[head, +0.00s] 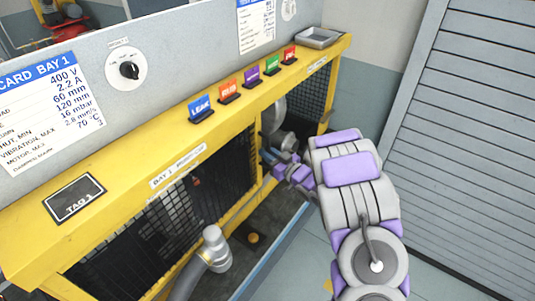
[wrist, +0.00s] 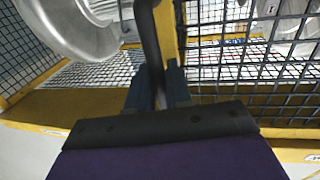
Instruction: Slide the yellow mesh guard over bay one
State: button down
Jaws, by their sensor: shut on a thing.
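My gripper (head: 272,158) is at the front of the yellow bench (head: 225,115), near the upright between the two mesh-fronted openings. In the wrist view its fingers (wrist: 158,88) are shut on a dark upright bar (wrist: 149,35), which looks like a handle. Just right of the bar is a yellow frame edge (wrist: 168,40) with dark mesh (wrist: 240,65); this appears to be the guard. Bay one (head: 178,166) is labelled on the bench's left part, with dark mesh (head: 205,185) showing below. I cannot tell whether that mesh belongs to the guard.
A silver blower housing (head: 274,115) shows behind my gripper. Coloured tags (head: 229,92) and a grey tray (head: 318,38) sit on the bench. A shuttered wall (head: 465,150) is at right.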

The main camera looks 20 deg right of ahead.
jog(key=c, duration=1.4)
grip_release()
jog(key=shift+a+r, duration=0.1)
jog(key=shift+o, duration=1.1)
jog(key=shift+s+a, duration=0.1)
jog(key=shift+a, duration=0.1)
jog(key=v, duration=1.7)
jog(key=shift+s+d, duration=0.1)
jog(key=shift+s, duration=0.05)
